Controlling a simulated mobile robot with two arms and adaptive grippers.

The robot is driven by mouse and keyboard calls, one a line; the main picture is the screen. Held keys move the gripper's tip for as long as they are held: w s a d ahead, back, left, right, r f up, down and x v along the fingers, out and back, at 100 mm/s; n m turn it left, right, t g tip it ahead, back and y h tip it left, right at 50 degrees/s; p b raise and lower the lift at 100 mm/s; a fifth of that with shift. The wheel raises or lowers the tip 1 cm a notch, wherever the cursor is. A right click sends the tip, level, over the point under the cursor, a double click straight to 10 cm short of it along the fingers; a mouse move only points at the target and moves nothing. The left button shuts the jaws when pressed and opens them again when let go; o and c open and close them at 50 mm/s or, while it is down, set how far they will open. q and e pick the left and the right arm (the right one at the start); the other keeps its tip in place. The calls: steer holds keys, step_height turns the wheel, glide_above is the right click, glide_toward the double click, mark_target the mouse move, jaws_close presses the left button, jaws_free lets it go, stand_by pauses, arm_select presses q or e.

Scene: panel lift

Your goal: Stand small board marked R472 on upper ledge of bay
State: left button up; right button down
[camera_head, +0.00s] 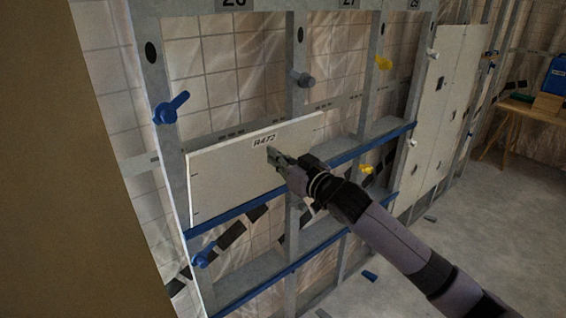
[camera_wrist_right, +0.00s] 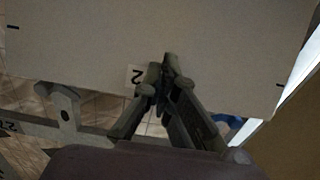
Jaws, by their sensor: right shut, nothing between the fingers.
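The small white board marked R472 (camera_head: 232,177) stands on the blue-edged upper ledge (camera_head: 345,158) of the bay in the head view, its face toward me. It leans close against the metal studs. My right gripper (camera_head: 272,154) is shut and empty, in front of the board just below its marking. In the right wrist view the board (camera_wrist_right: 100,45) fills the upper part, and the shut fingers (camera_wrist_right: 168,62) overlap its edge near the printed label. I cannot tell whether the fingertips touch it. My left gripper is not in view.
A lower blue-edged ledge (camera_head: 290,268) runs below. A larger white panel (camera_head: 445,110) stands at right. The floor (camera_head: 480,225) at right is mostly clear.

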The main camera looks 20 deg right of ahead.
mark_target(263, 148)
steer(key=shift+w+a, duration=0.15)
steer(key=shift+w, duration=0.15)
steer(key=shift+w, duration=0.1)
steer(key=shift+x, duration=0.8)
steer(key=shift+w+a, duration=0.15)
steer(key=shift+w, duration=0.15)
steer(key=shift+x, duration=3.6)
steer(key=shift+s, duration=0.15)
